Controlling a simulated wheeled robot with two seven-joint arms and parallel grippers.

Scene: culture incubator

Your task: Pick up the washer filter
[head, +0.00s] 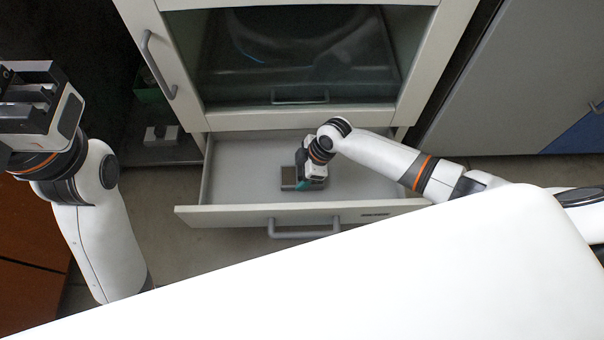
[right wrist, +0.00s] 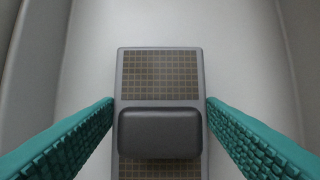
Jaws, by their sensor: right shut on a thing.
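The washer filter (head: 288,178) is a flat grey rectangular piece inside the open drawer, partly hidden by my right gripper in the head view. In the right wrist view the filter (right wrist: 160,75) shows a brown grid mesh and a raised dark grey block across it. My right gripper (head: 304,184) reaches down into the drawer. Its teal ridged fingers (right wrist: 160,108) are shut on the filter, one on each side of the block. My left gripper (head: 32,92) is raised at the upper left, away from the drawer; its finger gap is unclear.
The white drawer (head: 240,216) is pulled out below a glass-fronted cabinet (head: 300,62); its front has a grey handle (head: 303,234). Its floor around the filter is bare. A grey cabinet (head: 510,80) stands at right, and an orange-brown one (head: 28,298) at lower left.

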